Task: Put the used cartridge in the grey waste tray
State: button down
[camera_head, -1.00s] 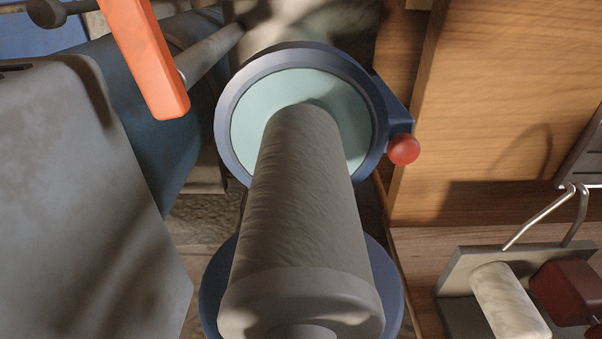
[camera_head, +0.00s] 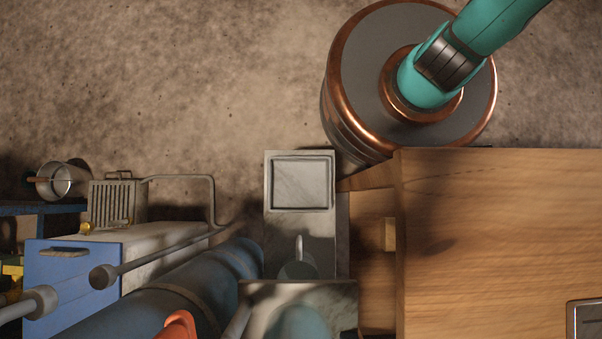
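I see no used cartridge in the view now. A shallow square grey tray-like piece with a raised rim (camera_head: 269,186) lies left of centre, and its pale inside looks empty. A dark grey piece with a bright rim (camera_head: 572,322) is cut off at the lower right on the wooden top. I cannot tell which of the two is the waste tray. My gripper and its fingers are not in view, so what they hold is hidden.
A copper-rimmed vessel (camera_head: 358,75) with a teal pipe (camera_head: 500,22) stands at the top. A wide wooden top (camera_head: 500,230) fills the right, mostly clear. A dark blue cylinder (camera_head: 200,285), a blue box (camera_head: 70,290) and an orange part (camera_head: 178,326) crowd the lower left.

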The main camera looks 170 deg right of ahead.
aim_at(299, 184)
jog(key=k, duration=1.8)
